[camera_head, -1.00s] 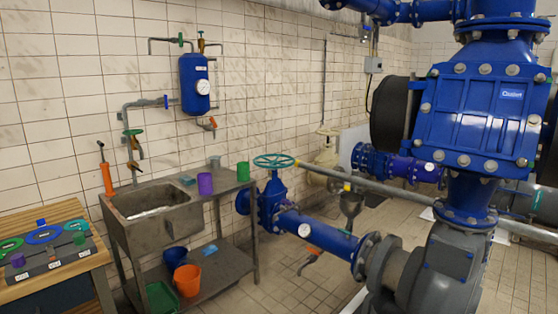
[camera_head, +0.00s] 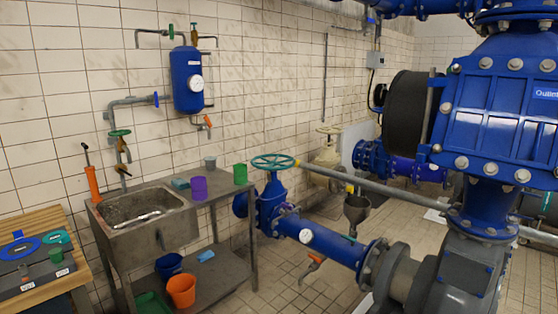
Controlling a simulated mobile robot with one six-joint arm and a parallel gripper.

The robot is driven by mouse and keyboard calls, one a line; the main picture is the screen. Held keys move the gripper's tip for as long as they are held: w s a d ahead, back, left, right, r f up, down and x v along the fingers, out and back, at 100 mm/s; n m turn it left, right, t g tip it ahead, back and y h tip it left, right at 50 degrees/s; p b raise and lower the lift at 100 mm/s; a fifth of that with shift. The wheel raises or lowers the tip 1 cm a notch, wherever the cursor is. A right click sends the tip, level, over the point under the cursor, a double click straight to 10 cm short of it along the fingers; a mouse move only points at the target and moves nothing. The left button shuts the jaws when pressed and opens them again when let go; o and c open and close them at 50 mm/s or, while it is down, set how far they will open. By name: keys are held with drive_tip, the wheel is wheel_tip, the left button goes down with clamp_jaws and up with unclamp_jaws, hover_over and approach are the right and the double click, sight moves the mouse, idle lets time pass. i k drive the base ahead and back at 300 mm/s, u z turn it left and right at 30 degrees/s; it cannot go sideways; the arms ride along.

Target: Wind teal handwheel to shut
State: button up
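The teal handwheel (camera_head: 273,162) lies flat on top of a blue valve (camera_head: 270,195) in the middle of the view. It is a spoked ring on an upright stem, and the valve sits on a blue pipe (camera_head: 315,235) that slopes down to the right. The wheel stands just right of the sink table's end. Nothing touches the wheel. How far the valve is open cannot be told. My gripper is not in view.
The sink table (camera_head: 235,192) carries purple and green cups. Orange (camera_head: 181,290) and blue buckets stand on its lower shelf. A grey rail (camera_head: 380,190) runs right from beside the wheel. A large blue pump body (camera_head: 500,130) fills the right.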

sight(273, 163)
drive_tip(key=i, duration=0.4)
drive_tip(key=u, duration=0.1)
drive_tip(key=k, duration=0.65)
drive_tip(key=u, duration=0.5)
drive_tip(key=i, duration=1.9)
drive_tip(key=z, duration=0.45)
drive_tip(key=i, duration=0.7)
drive_tip(key=z, duration=0.25)
